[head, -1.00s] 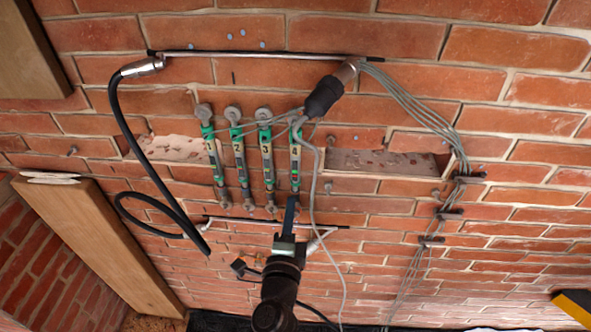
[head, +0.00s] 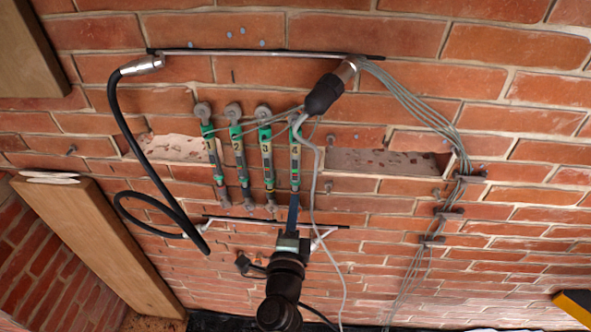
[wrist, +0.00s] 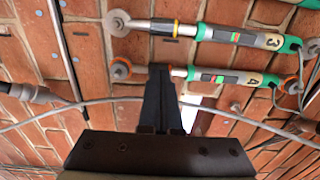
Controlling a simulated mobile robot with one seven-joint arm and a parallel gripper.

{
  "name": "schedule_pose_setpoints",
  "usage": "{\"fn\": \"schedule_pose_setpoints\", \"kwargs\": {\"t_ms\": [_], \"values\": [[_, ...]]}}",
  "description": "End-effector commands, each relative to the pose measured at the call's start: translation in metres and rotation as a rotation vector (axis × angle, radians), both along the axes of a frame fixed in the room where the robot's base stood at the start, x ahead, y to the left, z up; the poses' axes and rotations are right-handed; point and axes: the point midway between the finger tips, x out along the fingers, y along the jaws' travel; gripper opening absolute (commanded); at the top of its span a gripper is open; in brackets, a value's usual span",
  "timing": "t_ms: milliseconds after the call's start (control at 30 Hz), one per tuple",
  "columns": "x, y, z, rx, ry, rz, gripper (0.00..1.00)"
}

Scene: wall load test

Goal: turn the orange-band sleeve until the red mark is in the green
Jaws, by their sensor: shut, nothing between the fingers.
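Several green-and-grey tube gauges hang side by side on the brick wall. In the wrist view the gauge marked 4 (wrist: 235,79) has orange rings at its end discs, and its dark window shows small red and green patches. The gauge marked 3 (wrist: 240,37) lies above it, with a yellow-orange band (wrist: 177,28) on its rod. My gripper (wrist: 160,70) is shut and empty, its tips overlapping the rod of gauge 4. It hides part of that rod, and I cannot tell whether it touches. In the head view my gripper (head: 293,198) is at the lower end of the rightmost gauge (head: 295,160).
A thin grey cable (head: 317,190) hangs just right of my gripper. A thick black hose (head: 140,150) loops at left. A dark bar (head: 265,55) runs above the gauges, and a shorter bar (head: 225,220) runs below. Pegs carry a cable bundle (head: 455,155) at right.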

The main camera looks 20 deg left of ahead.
Motion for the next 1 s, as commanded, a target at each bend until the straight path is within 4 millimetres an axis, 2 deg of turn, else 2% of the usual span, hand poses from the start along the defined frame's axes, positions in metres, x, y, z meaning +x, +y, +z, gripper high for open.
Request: {"fn": "schedule_pose_setpoints", "kwargs": {"t_ms": [767, 1000], "values": [[0.0021, -0.0089, -0.0003, 0.0, 0.001, 0.0, 0.0], [-0.0032, -0.0104, 0.0003, 0.0, 0.0, 0.0, 0.0]]}}
